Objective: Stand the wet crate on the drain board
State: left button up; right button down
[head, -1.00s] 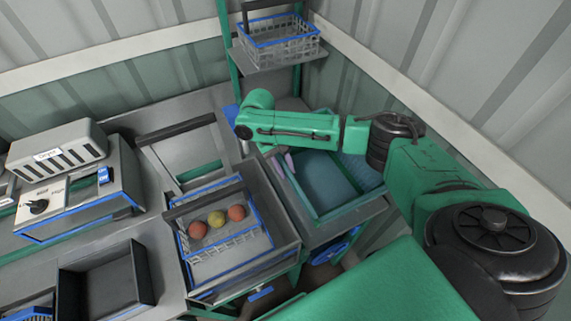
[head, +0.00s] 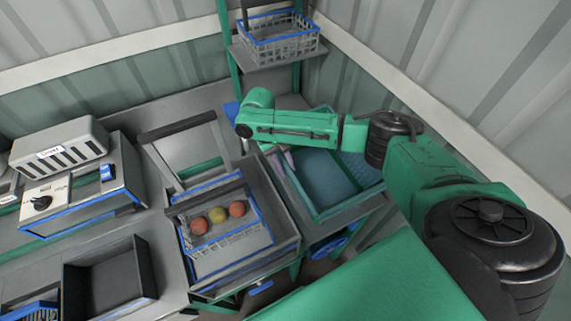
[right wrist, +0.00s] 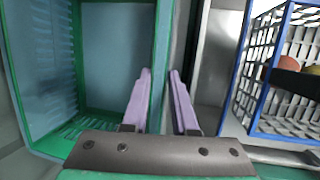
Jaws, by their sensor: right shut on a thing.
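A green crate (head: 318,219) with slotted walls and a bluish inside sits low in a grey steel surround, right of the bench. In the right wrist view the crate (right wrist: 78,126) fills the left half, with slots in its floor. My right gripper (head: 286,161) reaches down to the crate's left rim in the head view. Its two pale purple fingers, shown in the right wrist view (right wrist: 160,76), are shut with the green rim between them. The crate looks about level. I cannot pick out the drain board with certainty. My left gripper is not in view.
Another basket (head: 277,38) is on the shelf behind. A switch box (head: 85,188) and an empty dark tray (head: 108,280) are at left. A corrugated wall closes the back and right.

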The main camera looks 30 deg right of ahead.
jog(key=shift+f, duration=0.5)
dwell(0.6)
jog(key=c, duration=0.6)
grip_release()
jog(key=c, duration=0.3)
jog(key=shift+c, duration=0.2)
notch_tip(320, 180, up, 2)
jog(key=shift+r, duration=2.55)
jog(key=shift+s+f, duration=0.1)
